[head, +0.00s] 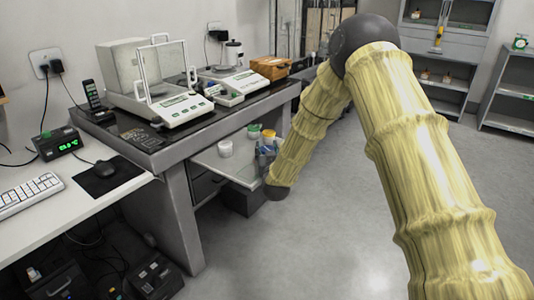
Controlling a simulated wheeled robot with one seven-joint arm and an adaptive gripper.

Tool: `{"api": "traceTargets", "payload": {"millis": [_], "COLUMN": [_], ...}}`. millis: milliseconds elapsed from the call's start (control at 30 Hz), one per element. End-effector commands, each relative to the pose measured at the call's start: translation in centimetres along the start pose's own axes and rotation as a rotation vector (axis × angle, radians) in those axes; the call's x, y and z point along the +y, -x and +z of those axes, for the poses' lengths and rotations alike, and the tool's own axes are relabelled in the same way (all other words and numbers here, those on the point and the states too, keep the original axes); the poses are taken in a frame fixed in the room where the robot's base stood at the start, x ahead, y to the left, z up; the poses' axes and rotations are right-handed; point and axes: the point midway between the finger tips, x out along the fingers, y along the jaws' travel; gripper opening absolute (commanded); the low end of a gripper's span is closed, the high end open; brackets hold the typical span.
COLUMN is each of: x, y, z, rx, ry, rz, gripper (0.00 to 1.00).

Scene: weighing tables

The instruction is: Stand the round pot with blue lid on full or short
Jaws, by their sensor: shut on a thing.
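My arm, in a yellow cover, reaches over from the right and bends down to the pull-out shelf (212,163). My gripper (265,154) shows small and partly hidden at the shelf's right end, beside the dark wrist joint. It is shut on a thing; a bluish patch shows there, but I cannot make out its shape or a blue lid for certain. A white pot (225,148) stands on the shelf to the left. A green-lidded pot (254,130) and a pot with an orange-yellow lid (268,134) are just behind the gripper. I cannot read any "full" or "short" marking.
A dark-topped weighing table (190,141) carries two balances, a handset and a wooden box (270,67). A white desk (70,200) with keyboard, mouse and a green-lit display is at the left. Grey shelves (450,60) stand at the back right. The floor between is clear.

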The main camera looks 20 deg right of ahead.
Motion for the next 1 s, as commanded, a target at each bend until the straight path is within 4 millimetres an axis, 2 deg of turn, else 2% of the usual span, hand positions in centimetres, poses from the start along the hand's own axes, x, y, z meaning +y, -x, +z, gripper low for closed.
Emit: {"api": "traceTargets", "payload": {"millis": [233,267,367,767,867,1000], "x": [0.0,0.0,0.0,0.0,-0.1,-0.1], "y": [0.0,0.0,0.0,0.1,0.9,3.1], "z": [0.1,0.1,0.1,-0.2,-0.2,-0.2], "rx": [0.000,0.000,0.000,0.000,0.000,-0.001], "ry": [0.000,0.000,0.000,0.000,0.000,0.001], "rz": [0.000,0.000,0.000,0.000,-0.001,-0.001], "gripper": [0.17,0.48,0.66,0.68,0.68,0.68]}}
